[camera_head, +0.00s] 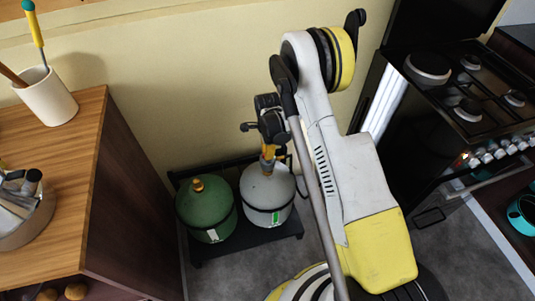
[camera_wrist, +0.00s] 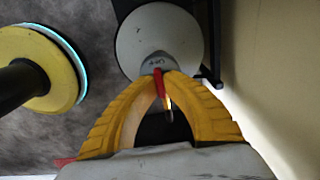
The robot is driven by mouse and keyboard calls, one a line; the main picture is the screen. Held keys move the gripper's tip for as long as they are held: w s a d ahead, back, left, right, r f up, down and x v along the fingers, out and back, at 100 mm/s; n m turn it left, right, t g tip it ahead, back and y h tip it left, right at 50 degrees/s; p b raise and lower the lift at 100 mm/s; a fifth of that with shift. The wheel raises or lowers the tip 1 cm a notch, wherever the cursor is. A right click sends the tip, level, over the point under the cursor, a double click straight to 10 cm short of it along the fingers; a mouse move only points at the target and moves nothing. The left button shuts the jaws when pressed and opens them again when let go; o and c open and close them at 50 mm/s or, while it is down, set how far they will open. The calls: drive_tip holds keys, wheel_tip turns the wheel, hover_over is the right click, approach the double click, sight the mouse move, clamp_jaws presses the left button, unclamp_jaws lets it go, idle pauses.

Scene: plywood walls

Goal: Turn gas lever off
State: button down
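The white gas cylinder (camera_head: 268,190) stands beside a green one in the head view, and its round top (camera_wrist: 185,35) fills the upper middle of the wrist view. A grey valve cap (camera_wrist: 157,62) with lettering sits on it. The red gas lever (camera_wrist: 159,84) shows at the cap, between the tips of my gripper's yellow fingers. My gripper (camera_wrist: 160,76) points at the valve, with its fingertips drawn together around the lever. In the head view my gripper (camera_head: 268,163) is just above the white cylinder; the lever is hidden there.
The green cylinder (camera_head: 205,212) shares a dark stand (camera_head: 250,240) with the white one. A black gas stove (camera_head: 465,100) is at right. The wall is close behind the cylinders.

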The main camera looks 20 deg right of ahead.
drive_tip(key=c, duration=1.5)
unclamp_jaws()
wheel_tip(320, 180, up, 12)
